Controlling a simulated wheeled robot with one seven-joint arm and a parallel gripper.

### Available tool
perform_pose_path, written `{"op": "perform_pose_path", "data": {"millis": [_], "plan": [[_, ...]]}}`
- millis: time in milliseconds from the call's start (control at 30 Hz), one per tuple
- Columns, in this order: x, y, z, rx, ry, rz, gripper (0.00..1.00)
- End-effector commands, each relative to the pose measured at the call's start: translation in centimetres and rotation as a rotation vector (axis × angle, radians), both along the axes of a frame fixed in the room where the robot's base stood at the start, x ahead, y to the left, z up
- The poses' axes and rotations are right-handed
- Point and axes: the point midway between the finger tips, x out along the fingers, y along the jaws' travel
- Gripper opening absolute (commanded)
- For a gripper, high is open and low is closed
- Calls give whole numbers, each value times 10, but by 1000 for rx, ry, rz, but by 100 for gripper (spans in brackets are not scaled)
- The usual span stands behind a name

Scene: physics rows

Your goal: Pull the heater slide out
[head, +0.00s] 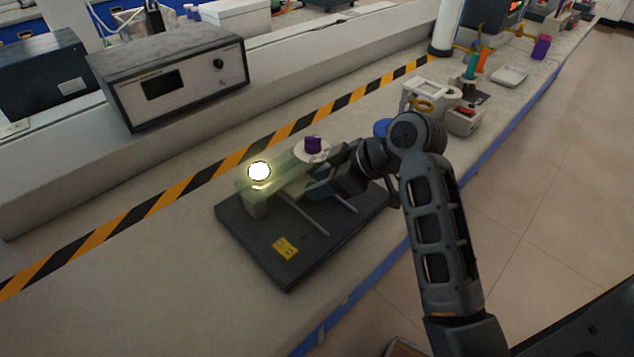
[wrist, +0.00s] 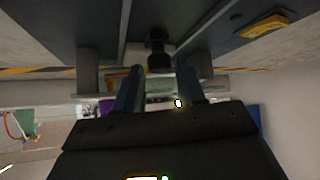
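A dark base plate (head: 247,238) lies on the bench and carries two metal rods (head: 305,216). A pale, see-through block with a bright glowing spot (head: 259,172) sits across its far left side. I cannot tell for certain which part is the heater slide. In the wrist view, a black knob (wrist: 159,52) stands on the fixture just beyond my fingertips, in line with the gap between them. My gripper (wrist: 160,75) is open and empty, with its two fingers apart; contact with the knob is not visible. In the head view my arm hides much of the right part.
A purple piece (head: 313,144) on a white round dish (head: 312,156) stands right behind the fixture. A grey instrument box (head: 170,78) is at the back left. A striped tape line (head: 180,195) crosses the bench. The bench front left of the fixture is clear.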

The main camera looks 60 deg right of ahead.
Motion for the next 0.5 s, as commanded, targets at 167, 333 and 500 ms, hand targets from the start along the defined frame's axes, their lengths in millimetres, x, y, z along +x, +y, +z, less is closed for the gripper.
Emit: {"op": "perform_pose_path", "data": {"millis": [167, 333, 500], "plan": [[8, 1, -8, -2, 1, 0, 39], [9, 1, -9, -2, 1, 0, 39], [9, 1, -9, -2, 1, 0, 32]]}}
